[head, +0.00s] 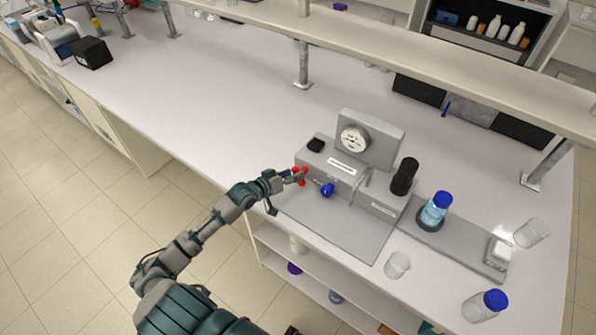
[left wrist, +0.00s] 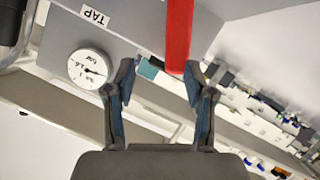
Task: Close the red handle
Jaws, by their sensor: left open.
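The red handle (head: 303,170) is on the left front of the grey membrane rig (head: 345,172). In the left wrist view the red handle (left wrist: 178,35) is a long flat bar. Its lower end reaches to about the level of my fingertips, nearer the right finger. My left gripper (left wrist: 160,72) is open, with a gap between its fingers. In the head view the left gripper (head: 287,177) is right at the red handle and partly covers it. I cannot tell whether a finger touches the handle. My right gripper does not show.
A blue knob (head: 327,189) sits on the rig's front, right of the handle. A round gauge (head: 355,139) stands behind, and a black cylinder (head: 404,176) on the right. A blue-capped bottle (head: 436,208) and beakers (head: 397,265) stand further right. The bench left of the rig is clear.

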